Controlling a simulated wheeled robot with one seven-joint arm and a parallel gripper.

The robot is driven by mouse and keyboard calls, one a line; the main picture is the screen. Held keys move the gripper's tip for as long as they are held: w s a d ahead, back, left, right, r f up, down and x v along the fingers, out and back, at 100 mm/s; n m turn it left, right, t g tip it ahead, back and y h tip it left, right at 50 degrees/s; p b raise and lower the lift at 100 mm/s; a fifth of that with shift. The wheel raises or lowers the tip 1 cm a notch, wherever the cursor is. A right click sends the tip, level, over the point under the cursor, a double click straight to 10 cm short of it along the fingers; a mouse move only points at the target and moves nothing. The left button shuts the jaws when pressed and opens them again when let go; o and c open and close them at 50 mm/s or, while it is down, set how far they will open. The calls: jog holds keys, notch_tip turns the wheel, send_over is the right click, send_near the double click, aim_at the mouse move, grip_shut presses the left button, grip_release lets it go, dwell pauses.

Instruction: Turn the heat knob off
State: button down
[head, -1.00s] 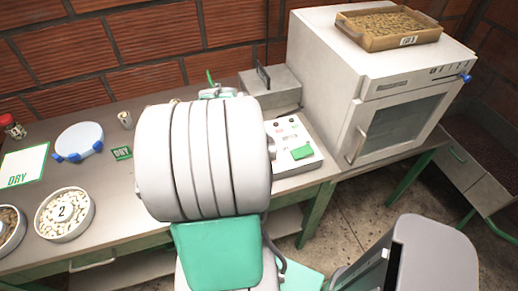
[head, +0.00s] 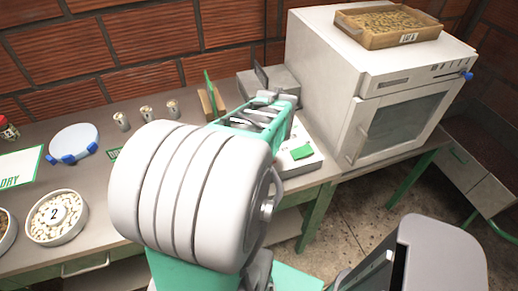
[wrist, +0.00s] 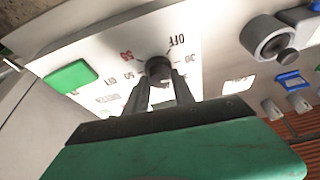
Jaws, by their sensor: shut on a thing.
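The heat knob (wrist: 159,68) is a small dark knob on a white control panel (wrist: 195,62). It shows in the wrist view, ringed by printed marks including OFF at upper right, 30 at right and a red 55 at upper left. My gripper (wrist: 160,80) has its two dark fingers closed on the knob from below in the picture. I cannot tell which mark the knob points at. In the head view my green gripper body reaches over the white control box (head: 312,160), hiding the knob and the fingertips.
A green button (wrist: 72,77) lies left of the knob. A white oven (head: 372,90) bearing a tray of beans (head: 390,24) stands right of the control box. Bowls, small tins and a blue-footed scale (head: 75,139) occupy the bench's left side.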

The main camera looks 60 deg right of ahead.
jog(key=n, duration=0.2)
jog(key=n+t+y+b, duration=0.1)
jog(key=n, duration=0.1)
jog(key=shift+s+d+f+n, duration=0.1)
jog(key=shift+s+d+n, duration=0.05)
jog(key=shift+n, duration=0.15)
jog(key=n+y+b, duration=0.1)
jog(key=n+y, duration=0.1)
jog(key=n, duration=0.3)
dwell(0.5)
jog(key=c, duration=1.1)
grip_release()
jog(key=shift+d, duration=0.1)
jog(key=v, duration=0.8)
jog(key=shift+s+d+f, duration=0.1)
jog(key=shift+s+d, duration=0.05)
